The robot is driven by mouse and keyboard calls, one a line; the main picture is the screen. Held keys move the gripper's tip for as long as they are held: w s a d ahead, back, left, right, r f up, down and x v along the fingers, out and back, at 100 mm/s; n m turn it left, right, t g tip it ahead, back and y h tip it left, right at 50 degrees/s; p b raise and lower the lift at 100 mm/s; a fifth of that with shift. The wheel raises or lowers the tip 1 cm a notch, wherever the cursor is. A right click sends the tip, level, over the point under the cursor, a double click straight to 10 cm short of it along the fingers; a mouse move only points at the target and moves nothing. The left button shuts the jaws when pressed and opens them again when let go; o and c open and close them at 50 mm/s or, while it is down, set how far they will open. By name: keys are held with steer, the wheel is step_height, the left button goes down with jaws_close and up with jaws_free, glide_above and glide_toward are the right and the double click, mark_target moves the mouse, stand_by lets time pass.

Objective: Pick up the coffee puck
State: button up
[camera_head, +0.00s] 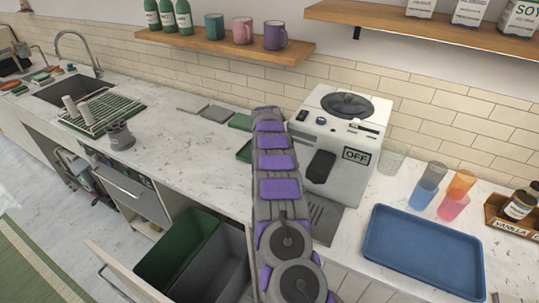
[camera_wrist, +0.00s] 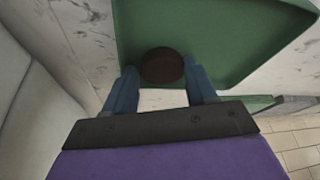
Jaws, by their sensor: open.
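The coffee puck (camera_wrist: 162,66) is a dark brown disc lying on a green tray (camera_wrist: 222,30) in the wrist view. My gripper (camera_wrist: 161,71) is open, with one blue finger on each side of the puck. I cannot tell whether either finger touches it. In the head view my purple and grey arm reaches over the counter and hides the puck and my gripper. A bit of a green tray (camera_head: 244,151) shows left of my arm.
A white coffee machine (camera_head: 338,142) stands right of my arm. A blue tray (camera_head: 423,250) and coloured cups (camera_head: 457,190) are further right. Below left are open green (camera_head: 177,245) and grey bins.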

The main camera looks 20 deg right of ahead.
steer(key=shift+a, duration=0.25)
steer(key=shift+c, duration=0.9)
steer(key=c, duration=0.5)
steer(key=shift+d+r, duration=0.1)
steer(key=shift+r, duration=0.3)
step_height(320, 180, up, 9)
steer(key=p, duration=0.2)
